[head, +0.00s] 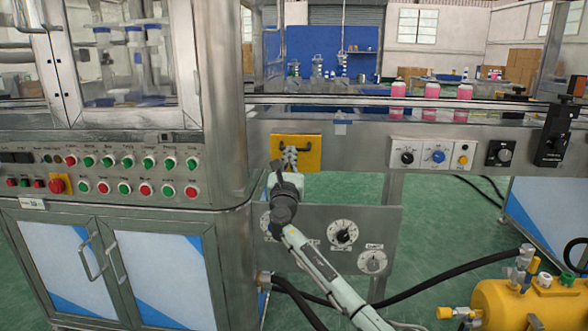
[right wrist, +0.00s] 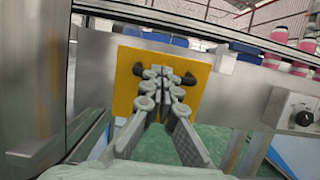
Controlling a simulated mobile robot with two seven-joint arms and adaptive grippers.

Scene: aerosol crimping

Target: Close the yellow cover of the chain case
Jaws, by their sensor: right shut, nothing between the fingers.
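The yellow cover (head: 311,151) is a flat plate on the steel side of the conveyor frame in the head view. It lies flat against the frame, as far as I can tell. In the right wrist view the yellow cover (right wrist: 193,98) has a dark handle across its middle. My right gripper (head: 289,152) is in front of the cover. In the right wrist view its fingertips (right wrist: 157,72) are together over the middle of the handle, with nothing between them. Whether they touch the cover is unclear. The chain case behind the plate is hidden. My left gripper is not in view.
A steel cabinet with several buttons (head: 120,165) stands to the left. Control knobs (head: 432,156) sit right of the cover, and a panel with dials (head: 343,233) is below it. Pink bottles (head: 432,91) stand on the conveyor above. A yellow tank (head: 530,305) is at lower right.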

